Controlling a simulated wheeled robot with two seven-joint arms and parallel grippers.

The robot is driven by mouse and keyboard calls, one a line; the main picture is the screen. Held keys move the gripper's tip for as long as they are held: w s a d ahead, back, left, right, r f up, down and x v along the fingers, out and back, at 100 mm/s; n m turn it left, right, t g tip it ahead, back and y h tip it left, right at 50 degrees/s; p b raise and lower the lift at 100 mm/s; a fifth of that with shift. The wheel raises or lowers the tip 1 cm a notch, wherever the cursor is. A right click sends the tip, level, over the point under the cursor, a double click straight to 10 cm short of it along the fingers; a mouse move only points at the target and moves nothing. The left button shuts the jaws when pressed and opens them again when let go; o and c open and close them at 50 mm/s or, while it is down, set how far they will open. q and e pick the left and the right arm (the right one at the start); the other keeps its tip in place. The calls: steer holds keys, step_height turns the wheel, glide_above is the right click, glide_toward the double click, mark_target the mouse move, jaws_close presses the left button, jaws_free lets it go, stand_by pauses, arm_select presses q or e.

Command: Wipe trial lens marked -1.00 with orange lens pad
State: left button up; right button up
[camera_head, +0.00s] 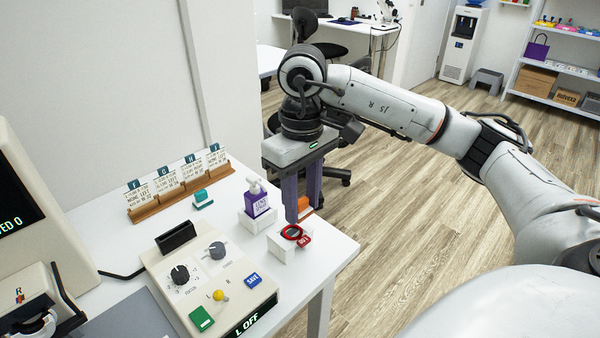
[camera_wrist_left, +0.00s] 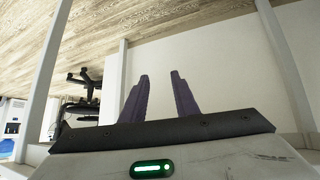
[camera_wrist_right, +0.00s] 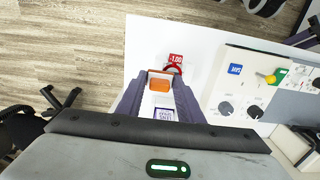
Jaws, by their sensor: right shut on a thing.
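My right gripper (camera_head: 303,212) is shut on the orange lens pad (camera_head: 303,203). The pad also shows between the fingertips in the right wrist view (camera_wrist_right: 159,84). The trial lens (camera_head: 292,232), a red ring with a red tag (camera_wrist_right: 176,58) reading -1.00, sits on a white stand (camera_head: 283,249) near the table's right edge. The pad is close beside the lens; I cannot tell whether they touch. My left gripper (camera_wrist_left: 159,76) is open and empty in the left wrist view, facing a pale wall, and is not in the head view.
A purple bottle (camera_head: 257,201) stands on a white block, left of my right gripper. A control box (camera_head: 210,280) with knobs is in front. A wooden rack of cards (camera_head: 180,185) and a small teal item (camera_head: 203,199) are behind. Open floor lies to the right.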

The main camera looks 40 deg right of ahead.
steer(key=shift+r+p, duration=1.4)
steer(key=shift+r, duration=1.25)
steer(key=shift+f, duration=0.1)
